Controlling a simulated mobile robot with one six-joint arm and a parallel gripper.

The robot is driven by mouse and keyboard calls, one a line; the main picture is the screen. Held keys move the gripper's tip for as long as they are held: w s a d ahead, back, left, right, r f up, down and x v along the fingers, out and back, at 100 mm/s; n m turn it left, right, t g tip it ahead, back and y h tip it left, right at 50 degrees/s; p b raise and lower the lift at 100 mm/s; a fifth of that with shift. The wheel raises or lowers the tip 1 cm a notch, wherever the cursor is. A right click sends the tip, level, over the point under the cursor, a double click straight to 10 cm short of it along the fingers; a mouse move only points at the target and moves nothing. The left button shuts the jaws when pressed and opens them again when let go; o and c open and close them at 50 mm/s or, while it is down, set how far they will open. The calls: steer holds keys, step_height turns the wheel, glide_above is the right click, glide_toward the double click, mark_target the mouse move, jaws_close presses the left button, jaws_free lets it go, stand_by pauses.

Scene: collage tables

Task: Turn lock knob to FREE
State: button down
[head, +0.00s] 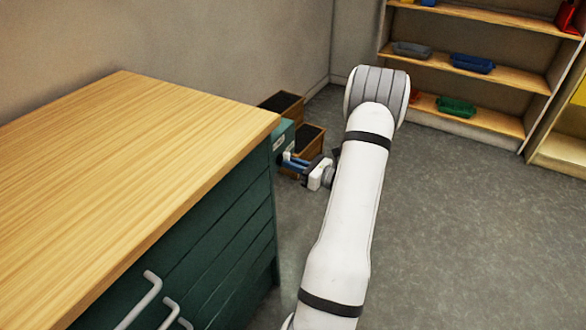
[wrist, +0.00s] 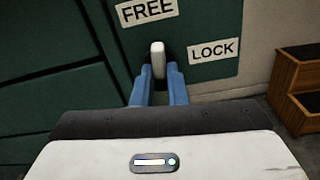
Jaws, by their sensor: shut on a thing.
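The lock knob (wrist: 158,60) is a pale upright bar on a dark green panel in the wrist view. Its upper end points up, close under the FREE label (wrist: 147,11). The LOCK label (wrist: 213,49) is to its right. My gripper (wrist: 159,84) has its two blue fingers shut on the knob, one on each side. The knob's lower part is hidden between the fingers. In the head view my gripper (head: 289,160) reaches the teal panel (head: 283,143) past the cabinet's far corner; the knob cannot be made out there.
A green cabinet with a wooden top (head: 130,160) and white handles fills the left. Brown step-like boxes (head: 311,143) stand beyond the panel, also at the wrist view's right (wrist: 298,85). Shelves (head: 480,72) with bins stand at the back right. The grey floor (head: 470,230) is clear.

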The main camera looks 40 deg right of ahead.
steer(key=shift+f+n+b, duration=0.1)
steer(key=shift+n+b, duration=0.25)
steer(key=shift+n, duration=0.25)
steer(key=c, duration=1.4)
jaws_free()
steer(key=shift+c, duration=0.2)
steer(key=v, duration=0.8)
steer(key=shift+p, duration=0.3)
